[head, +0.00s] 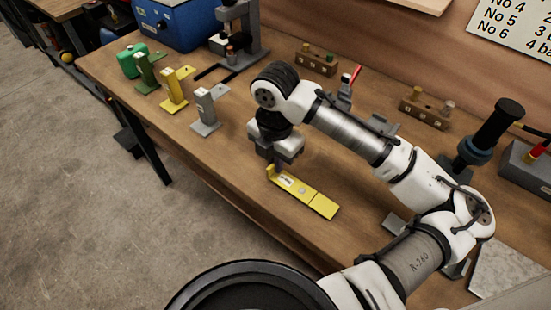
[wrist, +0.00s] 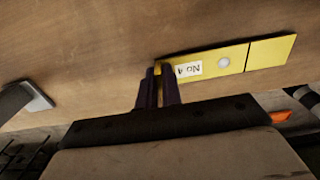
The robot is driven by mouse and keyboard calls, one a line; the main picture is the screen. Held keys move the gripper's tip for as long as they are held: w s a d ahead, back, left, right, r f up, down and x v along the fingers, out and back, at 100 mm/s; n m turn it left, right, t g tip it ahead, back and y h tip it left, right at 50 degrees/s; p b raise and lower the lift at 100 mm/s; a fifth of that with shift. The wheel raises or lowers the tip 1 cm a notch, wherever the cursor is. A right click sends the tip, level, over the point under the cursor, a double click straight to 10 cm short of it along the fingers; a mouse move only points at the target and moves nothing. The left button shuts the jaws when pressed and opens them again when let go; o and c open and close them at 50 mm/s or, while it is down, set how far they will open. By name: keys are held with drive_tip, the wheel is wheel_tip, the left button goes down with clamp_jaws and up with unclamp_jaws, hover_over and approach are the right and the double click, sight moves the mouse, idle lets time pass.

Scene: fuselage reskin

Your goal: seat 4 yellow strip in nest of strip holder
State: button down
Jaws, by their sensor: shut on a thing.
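The yellow strip (head: 303,192) is a long flat piece with a white label, a round pale spot and a dark line across it towards its far end. In the wrist view the strip (wrist: 222,62) shows the label "No 4". My gripper (head: 272,166) points down at the strip's left end. In the wrist view my gripper's dark fingers (wrist: 160,70) are shut on the small upright tab at that end. The strip lies flat at or just above the bench top; I cannot tell if it touches. I cannot tell for certain which thing is the strip holder.
Green (head: 147,75), yellow (head: 173,92) and grey (head: 206,112) stands are left of my arm on the bench (head: 235,160). Behind are a blue box (head: 180,22), a grey press (head: 242,38) and wooden blocks (head: 316,60). Bare bench surrounds the strip; the front edge is close.

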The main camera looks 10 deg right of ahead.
drive_tip(key=c, duration=1.6)
unclamp_jaws()
drive_tip(key=shift+f, duration=0.1)
drive_tip(key=shift+o, duration=0.2)
